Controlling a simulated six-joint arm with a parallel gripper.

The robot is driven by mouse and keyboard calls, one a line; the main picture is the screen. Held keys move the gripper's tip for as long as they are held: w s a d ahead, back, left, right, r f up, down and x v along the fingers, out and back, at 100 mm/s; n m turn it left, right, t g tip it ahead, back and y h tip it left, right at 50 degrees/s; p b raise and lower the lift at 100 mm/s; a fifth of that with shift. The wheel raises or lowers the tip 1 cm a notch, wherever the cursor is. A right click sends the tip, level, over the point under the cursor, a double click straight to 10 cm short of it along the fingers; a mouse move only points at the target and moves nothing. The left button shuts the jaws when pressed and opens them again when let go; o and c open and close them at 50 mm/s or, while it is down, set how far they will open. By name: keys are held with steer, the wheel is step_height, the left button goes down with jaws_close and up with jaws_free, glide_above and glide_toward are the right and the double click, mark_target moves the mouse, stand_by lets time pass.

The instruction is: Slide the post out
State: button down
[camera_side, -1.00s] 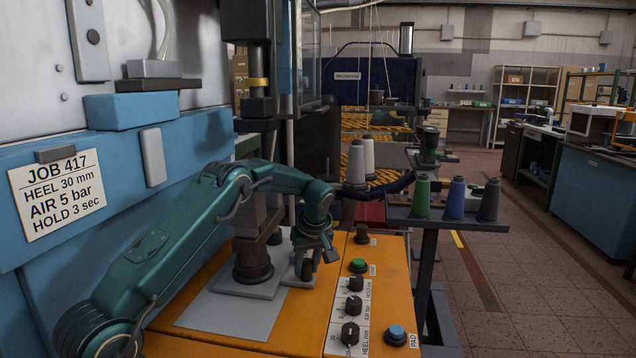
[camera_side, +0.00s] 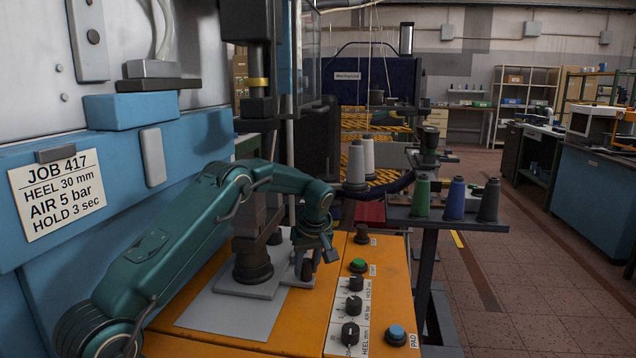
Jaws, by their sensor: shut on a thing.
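The post (camera_side: 252,258) is a dark brown upright column with a wide round foot. It stands on a grey base plate (camera_side: 243,290) on the orange machine top, below a dark vertical ram (camera_side: 257,85). My gripper (camera_side: 312,256) is just right of the post, pointing down. It is shut at a small dark upright grip (camera_side: 307,270) beside the post, by a grey bracket; the jaws largely hide the contact. My green arm passes in front of the post's upper part, so its top is partly hidden.
The orange top (camera_side: 385,270) carries a green button (camera_side: 358,265), several black knobs and a blue PAD button (camera_side: 396,333) to the right. A stand (camera_side: 445,222) with green, blue and grey thread cones is beyond it. A JOB 417 sign (camera_side: 57,193) hangs at left.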

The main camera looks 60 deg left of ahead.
steer(key=s+d, duration=0.5)
steer(key=d, duration=0.1)
steer(key=shift+s, duration=0.4)
steer(key=shift+s+d, duration=0.2)
steer(key=shift+s, duration=0.05)
steer(key=c, duration=0.6)
jaws_free()
steer(key=shift+d+r, duration=0.1)
steer(key=shift+r, duration=0.3)
steer(key=shift+v, duration=2.15)
